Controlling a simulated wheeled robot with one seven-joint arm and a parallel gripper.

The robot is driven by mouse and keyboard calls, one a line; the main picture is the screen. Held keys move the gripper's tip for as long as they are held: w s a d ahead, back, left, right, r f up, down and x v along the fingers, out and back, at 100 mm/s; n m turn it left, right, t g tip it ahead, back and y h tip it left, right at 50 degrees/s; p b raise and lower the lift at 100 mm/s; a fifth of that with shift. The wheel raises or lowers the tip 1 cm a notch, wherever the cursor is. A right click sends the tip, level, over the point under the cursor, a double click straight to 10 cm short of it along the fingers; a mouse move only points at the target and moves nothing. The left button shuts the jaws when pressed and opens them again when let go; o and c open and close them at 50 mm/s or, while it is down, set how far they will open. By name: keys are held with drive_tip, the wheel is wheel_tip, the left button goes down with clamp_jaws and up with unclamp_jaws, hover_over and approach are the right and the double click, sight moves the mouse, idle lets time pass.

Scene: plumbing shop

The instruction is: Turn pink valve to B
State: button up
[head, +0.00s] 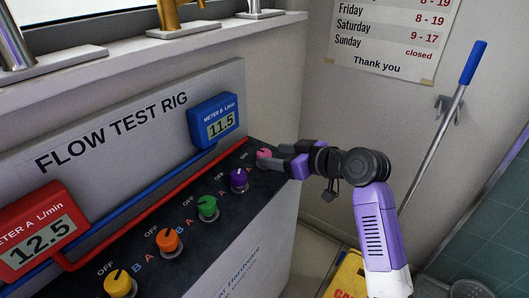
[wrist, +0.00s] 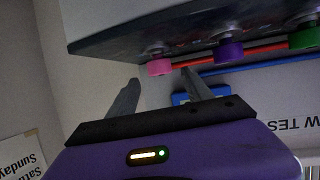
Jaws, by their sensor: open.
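The pink valve (head: 263,154) is the last knob at the far right end of the flow test rig's dark top. Its pointer direction is too small to tell. My gripper (head: 262,161) is at it, with the fingers reaching in from the right. In the wrist view my gripper (wrist: 157,82) is open, and the pink valve (wrist: 159,67) shows between and just beyond the fingertips. I cannot tell whether either finger touches it. The labels beside the pink valve are mostly hidden in the head view.
The purple valve (head: 239,180) is the nearest neighbour, then the green (head: 207,208), orange (head: 168,241) and yellow (head: 120,284) valves. The blue meter B (head: 214,121) reads 11.5 and the red meter A (head: 40,235) reads 12.5. A blue-handled pole (head: 447,110) stands right.

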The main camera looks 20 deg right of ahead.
sight(266, 153)
drive_tip(key=shift+x, duration=2.6)
clamp_jaws()
